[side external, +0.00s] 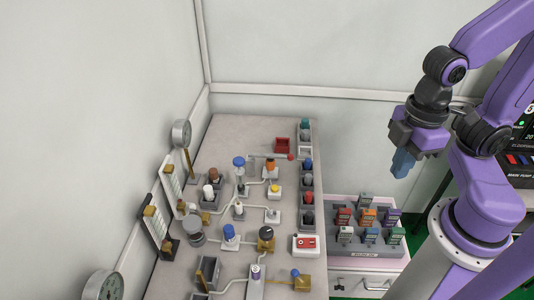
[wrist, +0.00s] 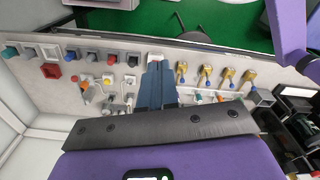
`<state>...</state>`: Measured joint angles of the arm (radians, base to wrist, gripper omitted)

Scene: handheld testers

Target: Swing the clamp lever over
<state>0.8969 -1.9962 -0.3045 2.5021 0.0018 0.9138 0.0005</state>
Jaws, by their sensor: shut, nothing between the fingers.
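A thin lever with a red ball knob (side external: 290,157) lies sideways near the orange-topped fitting (side external: 270,165) at the back of the grey bench; it looks like the clamp lever, but the view is too small to be sure. I cannot pick it out clearly in the wrist view. My gripper (side external: 401,166) hangs in the air to the right of the bench, above the tray of small testers, apart from everything. Its blue fingers are together and empty, pointing down. In the wrist view the gripper (wrist: 157,66) covers part of the bench behind it.
The bench (side external: 230,132) is crowded with knobs, valves, pipes and gauges (side external: 181,134). A red open box (side external: 282,146) stands at its back. A tray (side external: 340,262) of several coloured testers adjoins its right side. Walls enclose the left and back.

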